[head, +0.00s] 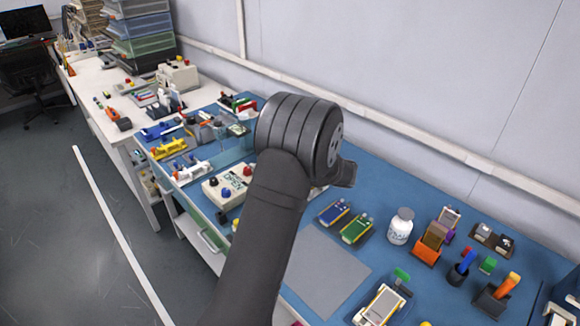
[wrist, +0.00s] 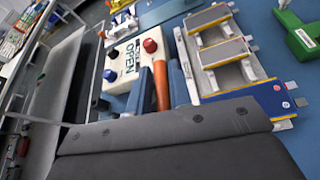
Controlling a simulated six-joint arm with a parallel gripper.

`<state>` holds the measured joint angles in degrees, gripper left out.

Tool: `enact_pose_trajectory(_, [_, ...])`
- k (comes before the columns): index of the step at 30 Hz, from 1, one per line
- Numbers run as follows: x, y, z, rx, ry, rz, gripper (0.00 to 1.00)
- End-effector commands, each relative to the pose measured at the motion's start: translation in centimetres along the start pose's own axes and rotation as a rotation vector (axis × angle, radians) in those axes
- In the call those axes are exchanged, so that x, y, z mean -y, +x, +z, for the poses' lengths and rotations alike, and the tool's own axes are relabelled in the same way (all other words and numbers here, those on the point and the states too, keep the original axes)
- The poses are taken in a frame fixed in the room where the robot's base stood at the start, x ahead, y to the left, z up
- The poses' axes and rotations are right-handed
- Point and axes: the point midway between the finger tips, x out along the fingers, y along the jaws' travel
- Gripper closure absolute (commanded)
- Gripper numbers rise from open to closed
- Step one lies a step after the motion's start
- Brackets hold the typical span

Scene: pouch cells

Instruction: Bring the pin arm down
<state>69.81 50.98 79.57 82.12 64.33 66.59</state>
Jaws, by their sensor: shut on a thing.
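In the wrist view, my gripper (wrist: 161,78) is shut on an orange-brown handle (wrist: 162,88), with a blue-grey finger on each side of it. I take this as the handle of the pin arm; its lower end and pivot are hidden. To its right lies a pale fixture with yellow-edged grey plates (wrist: 222,52) and metal tabs. A blue pouch cell (wrist: 272,98) lies at the fixture's near end. In the head view my own arm hides the gripper, the handle and most of the fixture.
A cream control box (head: 228,186) with red and blue buttons stands close left; it also shows in the wrist view (wrist: 128,62). A blue cell (head: 334,212), a green cell (head: 355,229) and a white bottle (head: 400,226) stand to the right. A grey mat (head: 325,272) is clear.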

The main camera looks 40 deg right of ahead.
Motion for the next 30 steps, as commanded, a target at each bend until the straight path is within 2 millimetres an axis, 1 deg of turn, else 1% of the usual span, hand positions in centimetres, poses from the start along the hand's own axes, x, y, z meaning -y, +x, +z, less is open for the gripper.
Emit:
enact_pose_trajectory(5, [-0.4, -0.2, 0.0, -0.001, -0.044, -0.020, 1.00])
enact_pose_trajectory(11, [-1.7, -0.2, 0.2, -0.001, -0.156, -0.067, 1.00])
enact_pose_trajectory(19, [-4.3, -0.1, -0.1, -0.003, -0.385, -0.163, 1.00])
enact_pose_trajectory(30, [-7.4, 0.4, -1.5, -0.004, -0.693, -0.291, 1.00])
